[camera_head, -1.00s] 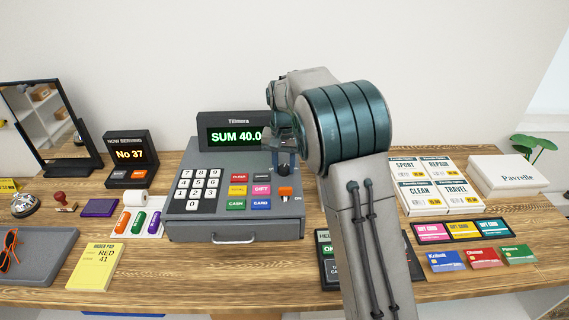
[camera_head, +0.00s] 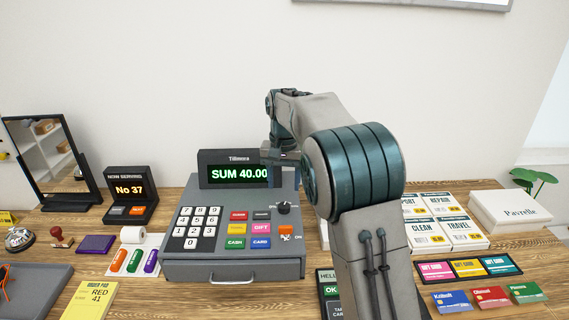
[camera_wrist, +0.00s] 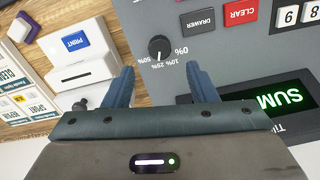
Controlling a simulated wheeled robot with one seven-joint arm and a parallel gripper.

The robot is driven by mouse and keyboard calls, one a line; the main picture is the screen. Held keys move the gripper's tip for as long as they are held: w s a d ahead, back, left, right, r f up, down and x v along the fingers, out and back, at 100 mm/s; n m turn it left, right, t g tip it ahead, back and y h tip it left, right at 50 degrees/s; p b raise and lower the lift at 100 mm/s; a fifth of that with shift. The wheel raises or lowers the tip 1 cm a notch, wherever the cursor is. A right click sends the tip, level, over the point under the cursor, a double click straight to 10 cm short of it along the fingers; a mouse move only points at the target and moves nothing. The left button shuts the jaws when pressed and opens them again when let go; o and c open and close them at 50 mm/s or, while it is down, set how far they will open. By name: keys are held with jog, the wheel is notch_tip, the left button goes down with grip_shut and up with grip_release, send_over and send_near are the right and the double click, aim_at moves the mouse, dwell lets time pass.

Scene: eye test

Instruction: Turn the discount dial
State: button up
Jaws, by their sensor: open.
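The discount dial is a black round knob (camera_head: 283,207) on the right of the grey cash register's top (camera_head: 235,268), below the lit display reading "SUM 40.00" (camera_head: 237,174). In the wrist view the dial (camera_wrist: 159,47) has 0%, 10%, 25% and 50% printed around it; its exact setting is too small to tell. My gripper (camera_wrist: 160,72) is open and empty, its two blue fingers apart, with the dial showing beyond the gap between their tips. In the head view my gripper (camera_head: 285,158) is above and behind the dial, partly hidden by my arm.
Number keys (camera_head: 198,220) and coloured keys such as red CLEAR (camera_head: 238,215) lie left of the dial. An orange switch (camera_head: 286,229) sits just in front of it. A white device with a blue PRINT button (camera_wrist: 75,42) stands beside the register. Gift cards (camera_head: 467,268) lie right.

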notch_tip(320, 180, up, 7)
jog(key=shift+f, duration=0.15)
dwell(0.4)
jog(key=s+d+r, duration=0.2)
jog(key=s+d, duration=0.3)
jog(key=s, duration=0.2)
jog(key=s+d+f+t, duration=0.1)
jog(key=s+d+f, duration=0.1)
jog(key=s, duration=0.6)
jog(key=s+d+f+n+t, duration=0.1)
jog(key=s+d+f, duration=0.2)
jog(key=s, duration=0.5)
jog(key=s+d+f+n+t, duration=0.1)
jog(key=s+d+f, duration=0.2)
jog(key=s, duration=0.6)
jog(key=shift+f, duration=0.95)
jog(key=shift+s+a, duration=0.1)
